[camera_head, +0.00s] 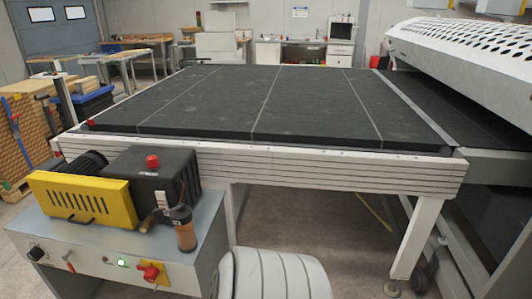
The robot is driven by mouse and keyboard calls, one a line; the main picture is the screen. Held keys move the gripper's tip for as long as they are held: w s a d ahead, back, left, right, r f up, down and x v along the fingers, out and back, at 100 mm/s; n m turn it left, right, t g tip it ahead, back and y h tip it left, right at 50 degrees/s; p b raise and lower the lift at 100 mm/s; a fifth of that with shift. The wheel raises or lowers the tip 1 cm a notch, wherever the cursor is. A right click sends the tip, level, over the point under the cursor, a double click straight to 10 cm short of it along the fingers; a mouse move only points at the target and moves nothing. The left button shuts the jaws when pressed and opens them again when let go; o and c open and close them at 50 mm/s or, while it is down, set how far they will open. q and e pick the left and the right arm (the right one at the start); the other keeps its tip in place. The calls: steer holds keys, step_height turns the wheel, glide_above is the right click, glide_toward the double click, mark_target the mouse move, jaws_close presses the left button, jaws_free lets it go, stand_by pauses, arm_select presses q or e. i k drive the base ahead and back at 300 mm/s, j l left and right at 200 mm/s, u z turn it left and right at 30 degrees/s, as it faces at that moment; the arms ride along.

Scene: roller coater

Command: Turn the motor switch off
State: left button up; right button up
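A grey control cabinet (185,245) stands at the lower left. Its front carries a red switch on a yellow plate (152,272), a lit green indicator (122,263), a small orange-red lever (69,263) and a black knob (36,253). No labels are readable, so I cannot tell which control is the motor switch or its exact position. On the cabinet sit a yellow vented cover (82,200) and a black motor housing (150,185) with a red cap (152,162).
A large black conveyor table (270,100) on a white frame stands behind the cabinet. A white perforated machine hood (470,55) is at the right. A small brown-topped container (183,228) stands at the cabinet's right end. Open floor shows under the table.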

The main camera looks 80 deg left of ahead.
mark_target(151, 274)
steer(key=u, duration=3.9)
steer(key=j, duration=0.1)
steer(key=i+z, duration=0.05)
